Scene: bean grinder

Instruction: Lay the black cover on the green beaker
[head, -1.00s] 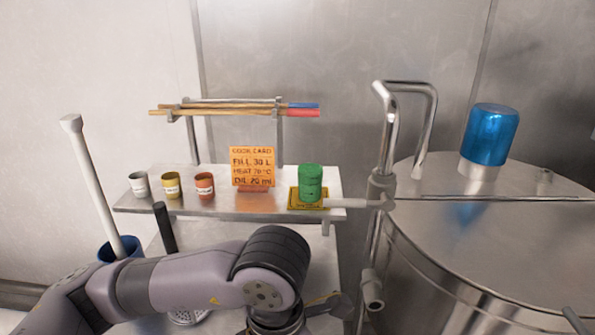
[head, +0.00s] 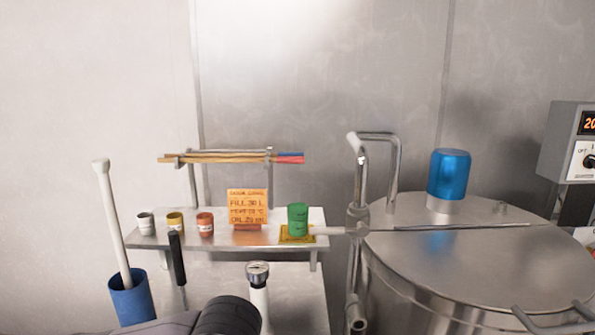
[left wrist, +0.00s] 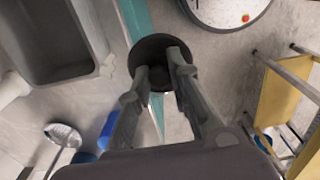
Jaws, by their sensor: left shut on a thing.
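The green beaker (head: 298,219) stands upright on a yellow mat (head: 286,239) at the right end of the small shelf in the head view. The black cover (left wrist: 150,46) is a dark round disc in the left wrist view. My left gripper (left wrist: 163,73) is shut on the black cover, with its fingers across the disc. The head view shows only part of my left arm at the bottom edge, with its gripper out of frame. The beaker cannot be made out in the left wrist view. My right gripper is not in view.
An orange card (head: 248,208) and small white, yellow and orange-red cups (head: 205,224) share the shelf (head: 270,238). A bent metal pipe (head: 362,190) stands right of the beaker, beside a large steel vessel (head: 470,262) topped by a blue cylinder (head: 448,174).

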